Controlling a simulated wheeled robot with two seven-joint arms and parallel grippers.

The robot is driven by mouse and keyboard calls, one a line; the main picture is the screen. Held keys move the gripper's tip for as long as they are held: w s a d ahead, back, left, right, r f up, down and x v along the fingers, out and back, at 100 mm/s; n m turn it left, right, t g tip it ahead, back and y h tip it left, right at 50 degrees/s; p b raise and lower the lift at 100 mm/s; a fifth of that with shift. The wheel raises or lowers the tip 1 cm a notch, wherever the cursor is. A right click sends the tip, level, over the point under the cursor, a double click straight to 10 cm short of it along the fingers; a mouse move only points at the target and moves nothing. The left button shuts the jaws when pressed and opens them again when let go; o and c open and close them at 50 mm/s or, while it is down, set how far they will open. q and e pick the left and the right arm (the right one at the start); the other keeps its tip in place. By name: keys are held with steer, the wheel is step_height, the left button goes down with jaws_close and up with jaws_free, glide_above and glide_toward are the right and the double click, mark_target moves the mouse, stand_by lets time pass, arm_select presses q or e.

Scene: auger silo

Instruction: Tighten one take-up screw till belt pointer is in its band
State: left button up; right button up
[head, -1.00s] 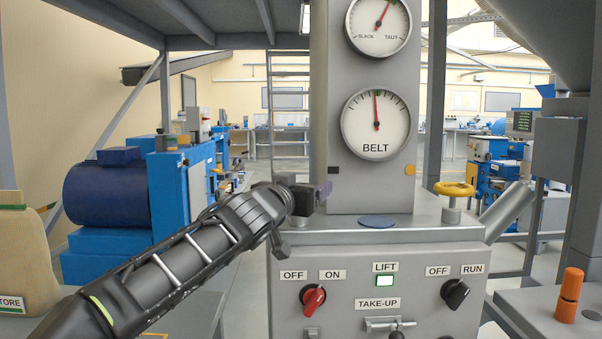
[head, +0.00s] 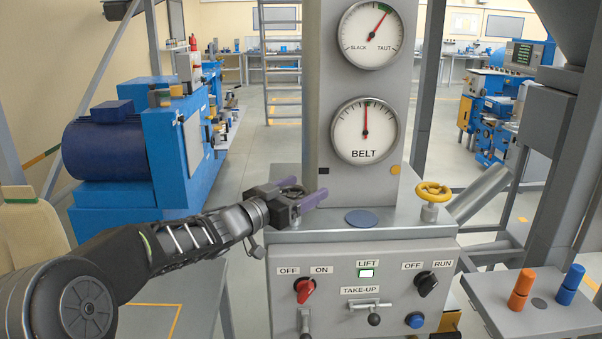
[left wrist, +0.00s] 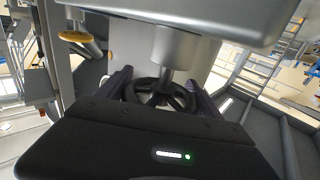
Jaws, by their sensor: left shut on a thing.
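My left gripper (head: 305,197) is shut on a dark handwheel (head: 290,190) at the left end of the grey cabinet top. In the left wrist view the black spoked handwheel (left wrist: 160,98) sits between the two fingers, below a round grey shaft. The BELT gauge (head: 364,130) has its red pointer almost straight up, with a small green band at the top near the pointer's tip. The SLACK/TAUT gauge (head: 370,35) above it points up and right, near its green band. The TAKE-UP label (head: 360,290) is on the cabinet front above a small handle (head: 374,319). My right gripper is out of view.
A yellow handwheel (head: 433,190) stands at the right end of the cabinet top. The front has a red knob (head: 304,290), a black knob (head: 427,284) and a lit LIFT lamp (head: 366,272). Orange (head: 521,289) and blue (head: 570,284) pegs stand on a right-hand shelf.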

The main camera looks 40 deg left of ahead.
arm_select(q)
steer(key=shift+m+h, duration=0.9)
steer(key=shift+h, duration=0.3)
steer(key=shift+s+d+m+g+h, duration=0.15)
steer(key=shift+d+m+g+h, duration=0.15)
steer(key=shift+m+g+h, duration=0.55)
steer(key=shift+t+h, duration=0.25)
steer(key=shift+n, duration=0.25)
steer(key=o, duration=1.2)
steer(key=shift+s, duration=0.2)
steer(key=shift+o, duration=0.9)
steer(key=shift+w, duration=0.1)
